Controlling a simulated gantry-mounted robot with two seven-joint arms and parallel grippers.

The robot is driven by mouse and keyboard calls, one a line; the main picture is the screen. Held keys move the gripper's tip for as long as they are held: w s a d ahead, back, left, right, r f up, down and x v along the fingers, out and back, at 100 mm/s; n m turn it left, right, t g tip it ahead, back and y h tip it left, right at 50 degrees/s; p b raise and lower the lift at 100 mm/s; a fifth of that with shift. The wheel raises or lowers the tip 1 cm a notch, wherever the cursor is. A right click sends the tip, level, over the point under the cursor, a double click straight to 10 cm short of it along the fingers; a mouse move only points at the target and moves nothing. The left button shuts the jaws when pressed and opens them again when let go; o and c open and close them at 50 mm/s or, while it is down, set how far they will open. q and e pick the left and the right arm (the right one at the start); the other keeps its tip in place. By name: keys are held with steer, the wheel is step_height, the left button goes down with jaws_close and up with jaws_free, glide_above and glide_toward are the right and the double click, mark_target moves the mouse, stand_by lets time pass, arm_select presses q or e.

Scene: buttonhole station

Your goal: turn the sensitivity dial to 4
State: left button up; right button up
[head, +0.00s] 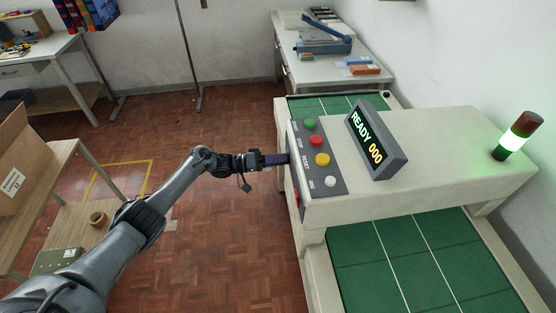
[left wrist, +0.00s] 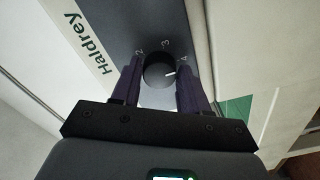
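The sensitivity dial (left wrist: 157,72) is a round black knob on a dark panel face, seen in the left wrist view with the marks 2, 3 and 4 around it. Its white pointer line is turned to the right, towards the 4. My left gripper (left wrist: 158,80) has one dark purple finger on each side of the dial, close against it, and looks shut on it. In the head view my left gripper (head: 287,159) is at the left side of the control box, and the dial is hidden there. My right gripper is not in view.
The control panel (head: 332,181) above has green, red, yellow and white buttons. A display (head: 376,141) reads READY 000. A signal lamp (head: 517,136) glows green at the right. A wooden table with a cardboard box (head: 22,165) stands left. The floor between is clear.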

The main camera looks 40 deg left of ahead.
arm_select(q)
steer(key=o, duration=0.3)
steer(key=shift+o, duration=0.2)
steer(key=v, duration=1)
steer(key=shift+s+a+p, duration=0.3)
steer(key=shift+p, duration=0.1)
